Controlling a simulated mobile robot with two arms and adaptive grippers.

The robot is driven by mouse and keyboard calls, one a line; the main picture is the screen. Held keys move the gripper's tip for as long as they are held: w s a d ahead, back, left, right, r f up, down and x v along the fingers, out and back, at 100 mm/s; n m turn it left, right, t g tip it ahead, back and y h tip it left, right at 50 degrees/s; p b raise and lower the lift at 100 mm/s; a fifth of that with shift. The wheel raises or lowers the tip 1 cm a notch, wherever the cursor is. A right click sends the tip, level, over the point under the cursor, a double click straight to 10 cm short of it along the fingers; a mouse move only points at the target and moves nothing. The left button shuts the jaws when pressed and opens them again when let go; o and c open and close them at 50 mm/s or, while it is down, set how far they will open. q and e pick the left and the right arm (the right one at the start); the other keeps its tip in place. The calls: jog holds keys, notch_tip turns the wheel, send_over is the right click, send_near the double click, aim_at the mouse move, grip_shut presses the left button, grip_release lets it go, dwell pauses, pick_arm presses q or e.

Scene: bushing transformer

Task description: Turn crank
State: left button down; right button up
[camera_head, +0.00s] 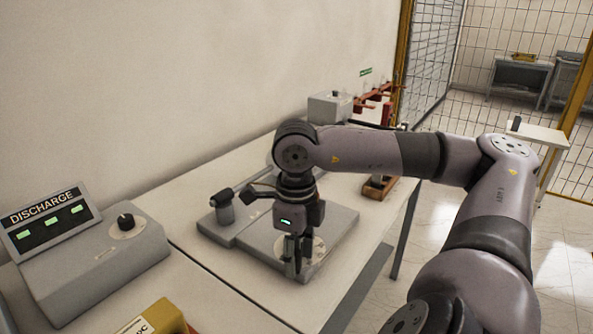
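A grey device with a flat base (345,222) lies on the white table, with a pale round disc (318,246) on its top. My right gripper (297,268) points down over the near edge of the disc. Its dark fingers are close together, and I cannot tell whether a crank handle is between them. The crank itself is not clearly visible; the gripper covers part of the disc. A short grey cylinder with a dark-tipped lever (223,207) stands at the left end of the device. My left gripper is not in view.
A grey box with a black knob (126,222) and a DISCHARGE panel (45,222) stand at the left. A yellow box (155,318) is at the bottom. A grey box (329,106) and red parts (374,98) stand at the back. The table's front right is clear.

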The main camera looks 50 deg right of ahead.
notch_tip(320, 180, up, 5)
jog(key=shift+a, duration=0.1)
jog(key=shift+r, duration=1.2)
jog(key=shift+r, duration=0.1)
